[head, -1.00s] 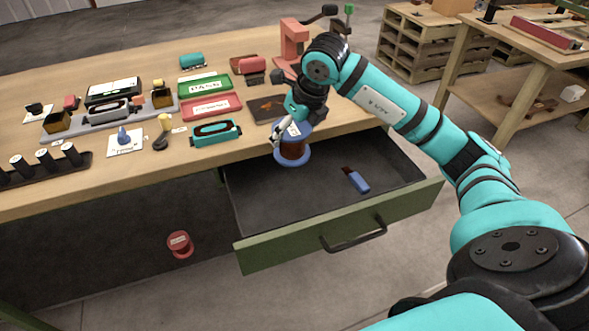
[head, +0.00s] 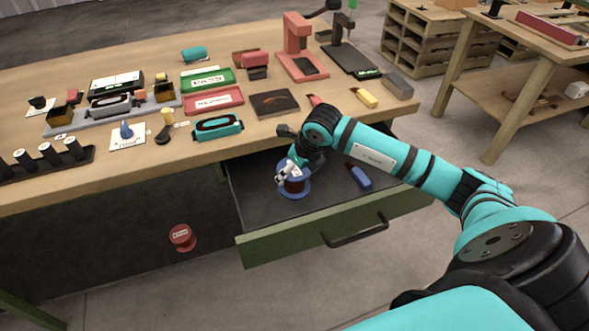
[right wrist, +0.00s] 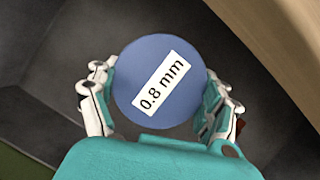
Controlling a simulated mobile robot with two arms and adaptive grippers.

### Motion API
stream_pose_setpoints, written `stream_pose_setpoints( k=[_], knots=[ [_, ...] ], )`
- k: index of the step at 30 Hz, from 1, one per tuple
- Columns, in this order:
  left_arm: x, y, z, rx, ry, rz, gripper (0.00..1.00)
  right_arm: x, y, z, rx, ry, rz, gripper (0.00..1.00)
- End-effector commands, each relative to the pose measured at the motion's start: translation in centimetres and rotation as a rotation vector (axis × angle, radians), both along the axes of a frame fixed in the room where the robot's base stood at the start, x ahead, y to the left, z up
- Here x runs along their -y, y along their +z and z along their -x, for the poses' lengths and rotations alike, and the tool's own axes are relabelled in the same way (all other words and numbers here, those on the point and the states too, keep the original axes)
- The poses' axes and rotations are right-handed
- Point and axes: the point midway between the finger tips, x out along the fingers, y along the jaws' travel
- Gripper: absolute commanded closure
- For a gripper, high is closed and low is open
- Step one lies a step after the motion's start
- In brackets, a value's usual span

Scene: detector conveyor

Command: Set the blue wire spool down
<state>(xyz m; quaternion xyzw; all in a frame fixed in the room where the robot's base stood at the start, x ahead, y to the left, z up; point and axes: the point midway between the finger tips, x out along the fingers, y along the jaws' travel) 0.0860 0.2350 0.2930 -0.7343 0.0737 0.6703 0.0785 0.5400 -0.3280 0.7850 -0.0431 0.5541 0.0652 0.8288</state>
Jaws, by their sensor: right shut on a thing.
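The blue wire spool (head: 295,188) has blue flanges and brown wire, and is upright inside the open green drawer (head: 335,230). In the right wrist view its round blue top (right wrist: 150,108) carries a white "0.8 mm" label. My right gripper (head: 290,172) is shut on the spool, with a finger on each side of it (right wrist: 160,95). The spool is low in the drawer; I cannot tell whether its base touches the floor. My left gripper is not in view.
A blue-handled tool (head: 360,178) lies in the drawer right of the spool. The tabletop (head: 330,125) edge overhangs the drawer's back. A red spool (head: 182,237) is below the table at the left. Drawer floor (head: 322,194) is bare between spool and tool.

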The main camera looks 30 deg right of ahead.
Motion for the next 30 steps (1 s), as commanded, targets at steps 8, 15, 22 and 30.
stream_pose_setpoints(
  k=[8, 15, 22, 30],
  knots=[
    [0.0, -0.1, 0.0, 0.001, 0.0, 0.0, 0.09, 0.0, -0.1, 0.0, -0.001, 0.0, 0.0, 0.16],
    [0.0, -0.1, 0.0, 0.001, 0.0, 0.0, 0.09, 0.0, -0.1, 0.0, -0.001, 0.0, 0.0, 0.0],
    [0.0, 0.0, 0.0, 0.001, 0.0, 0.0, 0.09, 0.0, 0.4, 0.1, 0.001, 0.001, 0.001, 0.0],
    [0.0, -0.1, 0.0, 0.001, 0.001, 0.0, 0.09, 0.4, 4.8, 1.8, 0.005, 0.001, 0.003, 0.0]
  ],
)
